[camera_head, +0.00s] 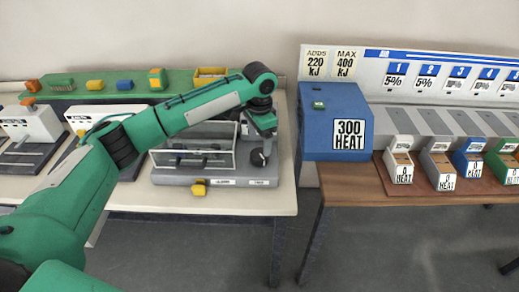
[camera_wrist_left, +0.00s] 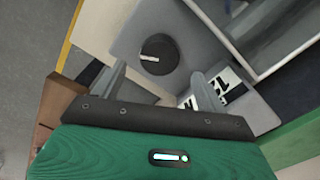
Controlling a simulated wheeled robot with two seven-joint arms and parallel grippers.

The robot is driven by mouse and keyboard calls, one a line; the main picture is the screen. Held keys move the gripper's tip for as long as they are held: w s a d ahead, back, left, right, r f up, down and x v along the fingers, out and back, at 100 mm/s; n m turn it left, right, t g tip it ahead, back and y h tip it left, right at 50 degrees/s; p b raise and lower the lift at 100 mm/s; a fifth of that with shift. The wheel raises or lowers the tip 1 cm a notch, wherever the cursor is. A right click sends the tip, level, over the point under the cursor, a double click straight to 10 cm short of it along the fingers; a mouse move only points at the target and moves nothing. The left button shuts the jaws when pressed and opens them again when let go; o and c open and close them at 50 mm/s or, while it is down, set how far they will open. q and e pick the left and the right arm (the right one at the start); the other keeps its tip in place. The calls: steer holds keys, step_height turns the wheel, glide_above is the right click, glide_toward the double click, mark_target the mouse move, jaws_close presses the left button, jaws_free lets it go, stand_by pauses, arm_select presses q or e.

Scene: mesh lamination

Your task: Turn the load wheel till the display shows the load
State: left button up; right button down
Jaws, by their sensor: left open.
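The load wheel is a round black knob with a white mark (camera_wrist_left: 157,54), on a grey plate at the end of the machine (camera_head: 215,181). In the head view the black knob (camera_head: 258,157) shows just below my left gripper (camera_head: 264,136). In the left wrist view my left gripper (camera_wrist_left: 157,80) is open, its two fingers apart and the knob in line with the gap between them. I cannot tell whether they touch it. A white label or display with black figures, seemingly "12" (camera_wrist_left: 228,82), lies beside the right finger, partly hidden. My right gripper is out of view.
A blue box marked "300 HEAT" (camera_head: 337,115) stands on the brown table at right, across a gap. Several small marked boxes (camera_head: 400,165) stand on that table. A green board (camera_head: 125,84) with blocks lies behind.

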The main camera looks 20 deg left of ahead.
mark_target(259, 153)
arm_select(q)
step_height(259, 153, down, 4)
steer(key=shift+f, duration=0.55)
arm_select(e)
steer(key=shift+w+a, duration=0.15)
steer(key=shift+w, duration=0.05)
arm_select(q)
steer(key=c, duration=1)
steer(key=shift+r+p, duration=0.15)
steer(key=shift+p, duration=0.2)
steer(key=m+p, duration=0.1)
steer(key=p, duration=0.2)
steer(key=shift+r, duration=0.1)
steer(key=shift+f+m+p, duration=0.2)
steer(key=shift+m+p, duration=0.2)
steer(key=shift+p, duration=0.05)
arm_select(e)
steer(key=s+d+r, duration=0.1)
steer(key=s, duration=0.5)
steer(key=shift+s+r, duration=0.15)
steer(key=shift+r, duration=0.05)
